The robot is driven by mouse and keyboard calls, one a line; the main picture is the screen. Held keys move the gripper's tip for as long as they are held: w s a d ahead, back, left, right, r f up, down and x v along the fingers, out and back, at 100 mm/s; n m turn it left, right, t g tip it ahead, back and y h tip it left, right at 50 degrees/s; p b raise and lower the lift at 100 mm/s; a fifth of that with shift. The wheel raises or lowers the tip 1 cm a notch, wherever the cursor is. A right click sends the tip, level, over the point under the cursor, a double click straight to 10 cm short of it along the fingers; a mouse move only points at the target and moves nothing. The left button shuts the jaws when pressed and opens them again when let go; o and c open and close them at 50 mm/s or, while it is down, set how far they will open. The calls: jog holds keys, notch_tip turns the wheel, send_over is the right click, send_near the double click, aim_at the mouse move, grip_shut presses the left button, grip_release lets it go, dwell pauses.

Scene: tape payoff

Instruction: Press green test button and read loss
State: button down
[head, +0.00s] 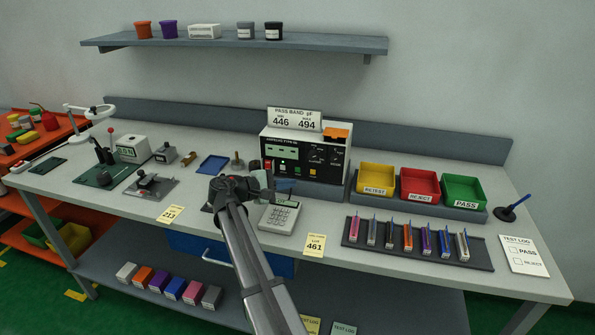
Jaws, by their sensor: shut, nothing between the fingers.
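The black-fronted test instrument (322,165) stands at the back middle of the bench, under a sign reading PASS BAND pF, 446 and 494. Its greenish display (282,150) is too small to read. Below the display is a small bright green spot (283,162), perhaps the test button, beside a red control (268,166). My gripper (266,184) is shut and empty, in front of the instrument's lower left. Its fingertips are small and dark, and I cannot tell whether they touch the panel. My arm hides part of the bench.
Yellow (376,179), red (419,186) and green (464,192) bins stand right. A dark rack (360,235) holds several coloured parts. A test log sheet (523,256) lies far right.

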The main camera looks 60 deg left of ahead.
jog(key=shift+w+a, duration=1.5)
jog(key=shift+w+a, duration=0.15)
dwell(0.9)
jog(key=shift+w+a, duration=0.15)
jog(key=shift+w+a, duration=0.25)
dwell(1.2)
jog(key=shift+s+d, duration=0.55)
dwell(0.4)
jog(key=shift+s+d, duration=1.8)
